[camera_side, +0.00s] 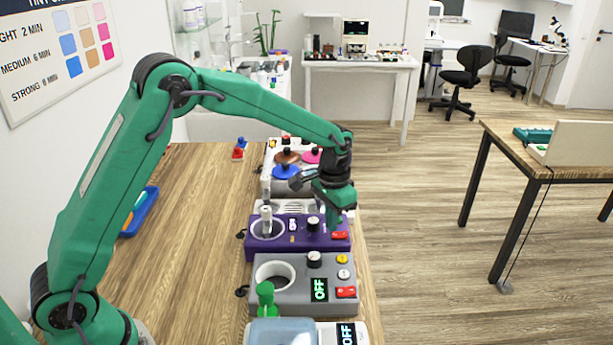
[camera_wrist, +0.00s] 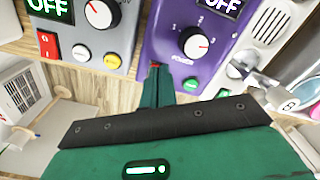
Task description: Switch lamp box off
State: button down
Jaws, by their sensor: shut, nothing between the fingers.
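No label that I can read tells which box is the lamp box. My gripper (camera_side: 335,222) is shut and empty, pointing down at the right end of a purple box (camera_side: 290,238). A red rocker switch (camera_side: 340,235) shows right under its fingertips; touching or just apart, I cannot tell. In the wrist view the shut fingertips (camera_wrist: 155,68) meet the edge of the purple box (camera_wrist: 165,40), covering most of its switch. The purple box has a dial (camera_wrist: 193,43) and a display (camera_wrist: 222,6) that reads OFF.
A grey box (camera_side: 290,293) with an OFF display (camera_side: 320,289) and red switch (camera_side: 346,292) stands nearer the camera. A white box with an OFF display (camera_side: 347,334) is nearest. A white unit with coloured discs (camera_side: 286,171) stands behind. The bench's left part is mostly clear.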

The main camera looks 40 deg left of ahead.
jog(key=shift+r, duration=2.75)
jog(key=shift+r, duration=0.1)
jog(key=s+a+r+n+t, duration=0.1)
jog(key=s+a+r+t, duration=0.3)
jog(key=s+r, duration=0.85)
jog(key=s+a+f+n, duration=0.1)
jog(key=s+a, duration=0.1)
jog(key=s, duration=0.6)
jog(key=s+a+f+n+t, duration=0.1)
jog(key=s, duration=0.7)
jog(key=shift+a+t, duration=0.3)
jog(key=shift+a, duration=0.1)
